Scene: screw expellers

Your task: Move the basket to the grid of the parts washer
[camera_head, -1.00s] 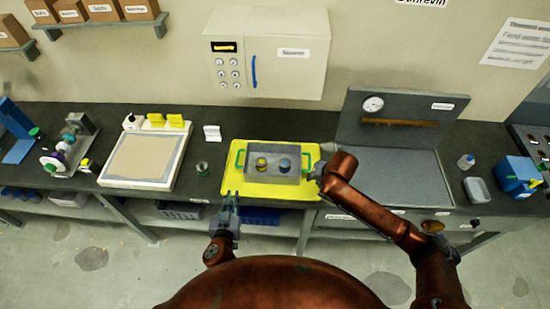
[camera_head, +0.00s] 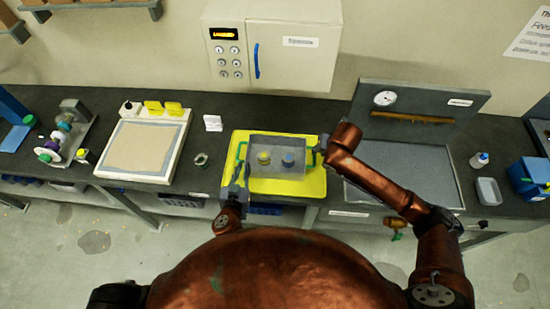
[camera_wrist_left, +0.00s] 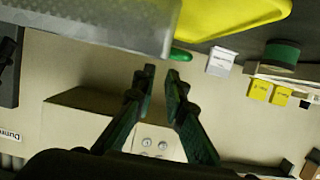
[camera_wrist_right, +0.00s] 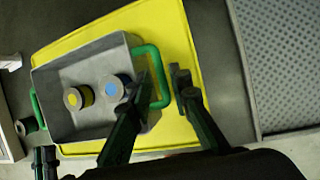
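The grey basket (camera_head: 280,180) with two green handles sits on a yellow tray (camera_head: 308,188) and holds a yellow-marked and a blue-marked part. The parts washer's perforated grid (camera_head: 410,178) lies to the right; it also shows in the right wrist view (camera_wrist_right: 290,70). My left gripper (camera_head: 240,172) is beside the basket's left handle. In the left wrist view its fingers (camera_wrist_left: 161,74) are apart and empty, with a bit of green handle (camera_wrist_left: 181,55) just beyond the tips. My right gripper (camera_wrist_right: 164,78) is open, its fingers on either side of the right handle's outer bar (camera_wrist_right: 163,60).
The washer's upright back panel (camera_head: 425,112) has a gauge. A white-framed board (camera_head: 145,148) and a small round part (camera_head: 201,159) are left of the tray. A bottle (camera_head: 479,160), a clear dish (camera_head: 488,191) and a blue box (camera_head: 528,177) are right of the washer.

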